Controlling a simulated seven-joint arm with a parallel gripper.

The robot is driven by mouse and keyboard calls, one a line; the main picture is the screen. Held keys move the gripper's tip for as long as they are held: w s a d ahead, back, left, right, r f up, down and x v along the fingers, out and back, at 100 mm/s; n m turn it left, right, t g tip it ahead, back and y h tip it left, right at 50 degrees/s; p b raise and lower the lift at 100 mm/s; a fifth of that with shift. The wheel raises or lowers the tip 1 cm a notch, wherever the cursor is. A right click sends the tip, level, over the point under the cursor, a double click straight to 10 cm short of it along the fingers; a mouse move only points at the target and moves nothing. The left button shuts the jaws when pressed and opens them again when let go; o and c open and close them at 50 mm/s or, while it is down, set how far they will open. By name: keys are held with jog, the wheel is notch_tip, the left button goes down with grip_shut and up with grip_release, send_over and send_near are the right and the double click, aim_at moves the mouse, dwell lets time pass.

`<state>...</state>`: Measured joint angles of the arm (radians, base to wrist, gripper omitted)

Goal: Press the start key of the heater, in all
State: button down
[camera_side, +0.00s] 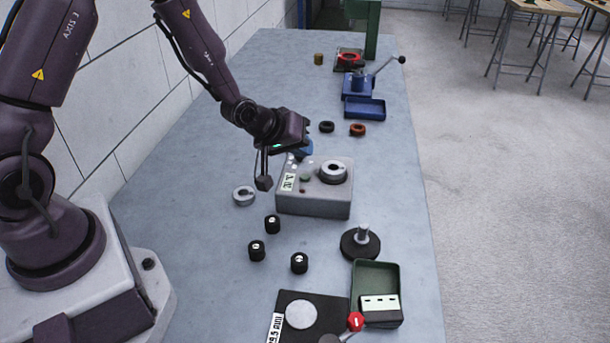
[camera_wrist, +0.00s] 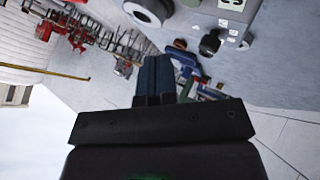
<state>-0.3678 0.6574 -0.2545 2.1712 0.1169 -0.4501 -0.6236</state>
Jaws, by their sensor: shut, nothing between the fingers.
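The heater is a grey box (camera_side: 315,203) on the bench in the side view, with a metal ring on a dark seat (camera_side: 333,172) on its top. A pale label (camera_side: 289,182) and a small green key (camera_side: 305,177) show on its left part. My gripper (camera_side: 303,151) is at the heater's far left edge, its blue fingers shut and empty. I cannot tell whether they touch the heater. In the wrist view, the shut fingers (camera_wrist: 155,68) point at the far bench, and part of the grey heater (camera_wrist: 226,20) shows at the top.
A loose metal ring (camera_side: 244,196) lies left of the heater. Several black cylinders (camera_side: 272,224) and a black disc with a post (camera_side: 360,243) stand nearer. A green tray (camera_side: 376,275) is at front right.

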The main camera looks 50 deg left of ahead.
aim_at(303, 175)
jog(key=shift+f, duration=1.65)
dwell(0.8)
jog(key=shift+f, duration=0.45)
jog(key=shift+f, duration=0.45)
dwell(0.5)
dwell(0.3)
jog(key=shift+r, duration=0.9)
jog(key=shift+r, duration=2.5)
